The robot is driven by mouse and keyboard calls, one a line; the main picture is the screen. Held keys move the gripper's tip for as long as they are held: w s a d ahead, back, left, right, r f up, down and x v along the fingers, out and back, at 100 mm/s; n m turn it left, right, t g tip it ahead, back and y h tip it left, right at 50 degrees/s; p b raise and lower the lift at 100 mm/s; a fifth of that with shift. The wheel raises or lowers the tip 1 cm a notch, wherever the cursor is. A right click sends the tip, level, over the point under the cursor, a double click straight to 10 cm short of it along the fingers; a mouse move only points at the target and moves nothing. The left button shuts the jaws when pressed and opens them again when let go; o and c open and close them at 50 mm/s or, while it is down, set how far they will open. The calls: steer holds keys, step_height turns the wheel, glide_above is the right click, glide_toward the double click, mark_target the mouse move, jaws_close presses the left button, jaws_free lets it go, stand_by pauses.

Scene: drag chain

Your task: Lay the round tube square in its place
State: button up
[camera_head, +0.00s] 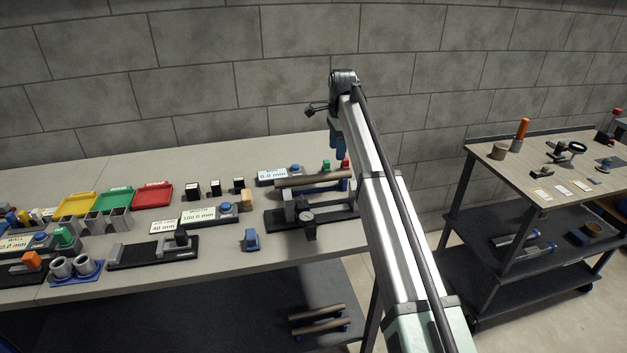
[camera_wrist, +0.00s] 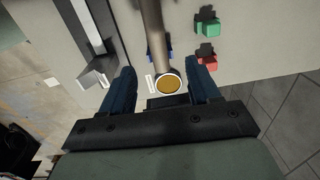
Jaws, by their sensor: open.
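A brown round tube (camera_head: 312,181) lies at the back right of the bench, behind a black fixture (camera_head: 340,214) with a dial. In the wrist view the tube (camera_wrist: 153,35) runs away from my gripper, its brass-coloured round end (camera_wrist: 168,84) facing the camera. Bits of blue, perhaps a support, show beside it. My gripper (camera_head: 338,147) is above the tube's right end in the head view. In the wrist view my open gripper (camera_wrist: 162,68) has one blue finger on each side of the tube, with gaps. Contact with the bench is hidden.
A display box (camera_head: 272,177) stands behind the tube. Green (camera_wrist: 207,27) and red (camera_wrist: 207,60) buttons stand close to my right finger in the wrist view. Two similar tubes (camera_head: 318,311) lie on the lower shelf.

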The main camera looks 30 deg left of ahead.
step_height(320, 180, up, 4)
glide_above(313, 179)
steer(key=w, duration=0.1)
steer(key=shift+h, duration=0.3)
steer(key=f, duration=1.3)
steer(key=shift+w+a+f, duration=0.1)
steer(key=shift+w+f, duration=0.1)
steer(key=shift+f, duration=0.05)
steer(key=shift+c, duration=0.2)
jaws_close()
